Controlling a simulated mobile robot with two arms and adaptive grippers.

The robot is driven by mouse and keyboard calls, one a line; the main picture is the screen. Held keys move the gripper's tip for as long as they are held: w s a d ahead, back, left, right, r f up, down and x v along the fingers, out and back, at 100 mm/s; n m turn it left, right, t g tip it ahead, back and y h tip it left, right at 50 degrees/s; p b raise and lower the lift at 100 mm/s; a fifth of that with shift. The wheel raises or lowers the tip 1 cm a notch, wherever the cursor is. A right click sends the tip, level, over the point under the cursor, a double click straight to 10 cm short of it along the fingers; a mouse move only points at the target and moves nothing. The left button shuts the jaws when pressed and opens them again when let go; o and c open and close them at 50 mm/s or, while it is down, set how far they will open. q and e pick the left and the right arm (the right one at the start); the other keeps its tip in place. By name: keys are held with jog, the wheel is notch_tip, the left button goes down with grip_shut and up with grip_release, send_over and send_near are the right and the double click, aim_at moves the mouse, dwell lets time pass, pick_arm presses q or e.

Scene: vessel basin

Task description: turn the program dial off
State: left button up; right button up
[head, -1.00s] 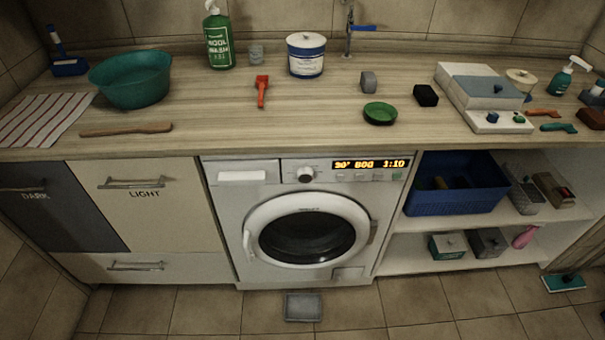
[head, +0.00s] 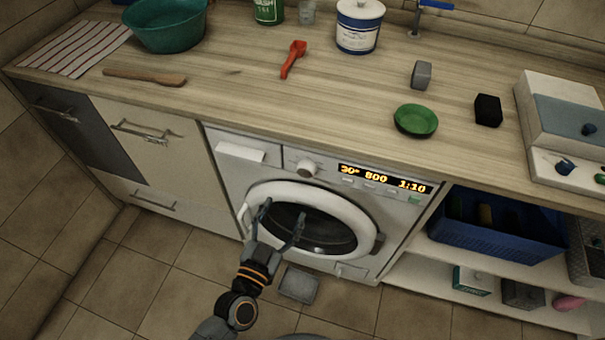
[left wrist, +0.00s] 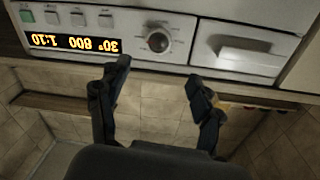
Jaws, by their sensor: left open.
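The program dial (head: 307,168) is a round light knob on the washing machine's panel, left of the lit display (head: 383,178) that reads 30°, 800 and 1:10. In the left wrist view the dial (left wrist: 158,41) appears upside down, with a small red mark on it. My left gripper (head: 280,222) is open and empty, in front of the machine's round door and below the dial. In the left wrist view my left gripper's fingers (left wrist: 158,82) are spread apart, with the dial beyond and between them, untouched. My right gripper is not in view.
The machine's door (head: 312,220) is shut. The detergent drawer (head: 240,153) is left of the dial. The wooden countertop (head: 250,90) overhangs above the panel. A grey tray (head: 299,285) lies on the floor in front. A blue basket (head: 470,240) stands on the shelf at right.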

aim_at(304, 174)
pick_arm(q)
jog(key=x, duration=1)
jog(key=shift+d, duration=0.1)
jog(key=shift+w+d, duration=0.2)
jog(key=shift+w, duration=0.3)
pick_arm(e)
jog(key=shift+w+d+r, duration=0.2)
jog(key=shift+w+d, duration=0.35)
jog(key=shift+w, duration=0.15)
pick_arm(q)
jog(key=c, duration=0.9)
jog(key=shift+c, duration=1.3)
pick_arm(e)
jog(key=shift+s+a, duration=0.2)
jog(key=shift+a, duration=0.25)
